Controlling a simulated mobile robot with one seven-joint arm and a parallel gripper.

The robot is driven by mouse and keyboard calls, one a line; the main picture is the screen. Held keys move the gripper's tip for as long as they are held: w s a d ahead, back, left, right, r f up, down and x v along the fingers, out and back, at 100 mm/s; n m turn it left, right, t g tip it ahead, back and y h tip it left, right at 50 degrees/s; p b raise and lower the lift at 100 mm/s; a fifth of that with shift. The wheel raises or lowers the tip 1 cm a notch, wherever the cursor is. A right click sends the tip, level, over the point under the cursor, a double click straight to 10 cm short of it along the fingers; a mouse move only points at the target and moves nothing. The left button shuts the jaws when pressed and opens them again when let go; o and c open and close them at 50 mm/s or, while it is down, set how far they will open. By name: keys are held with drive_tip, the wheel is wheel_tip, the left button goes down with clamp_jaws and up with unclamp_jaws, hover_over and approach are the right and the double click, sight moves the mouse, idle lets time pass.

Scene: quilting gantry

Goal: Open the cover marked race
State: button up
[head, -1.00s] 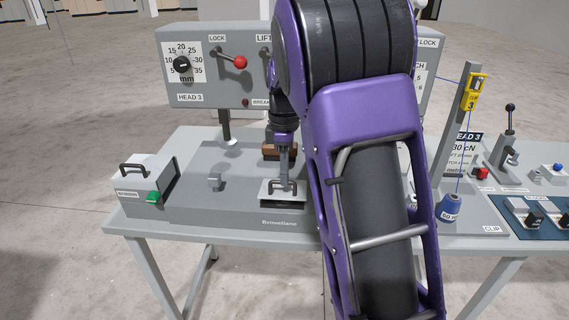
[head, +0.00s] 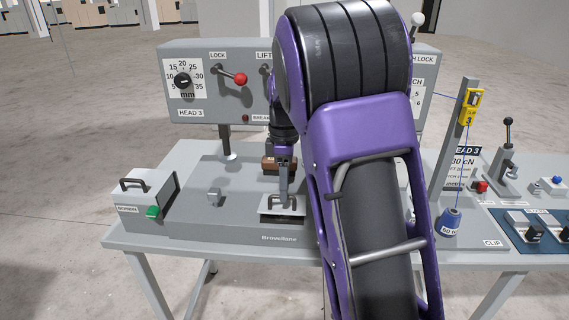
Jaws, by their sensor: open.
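A small pale grey cover (head: 268,211) with a dark handle lies on the grey machine bed (head: 215,228), near its front edge. No "race" marking can be read on it. A dark strip shows under its front edge; I cannot tell how far it is raised. My gripper (head: 284,201) points down over the cover, its open fingers at the handle. I cannot see whether they touch it. My purple arm hides the machine to the right of the cover.
A grey bobbin box (head: 145,187) with a handle and green button (head: 153,212) stands at left. A brown block (head: 279,166) lies behind the gripper. The head panel (head: 213,105) with its red-knobbed lever (head: 240,79) rises behind. A thread post (head: 453,150) and blue spool (head: 451,221) stand at right.

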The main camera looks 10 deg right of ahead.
sight(285, 205)
wheel_tip(285, 205, up, 17)
drive_tip(key=w+p, duration=0.1)
drive_tip(key=shift+d, duration=0.2)
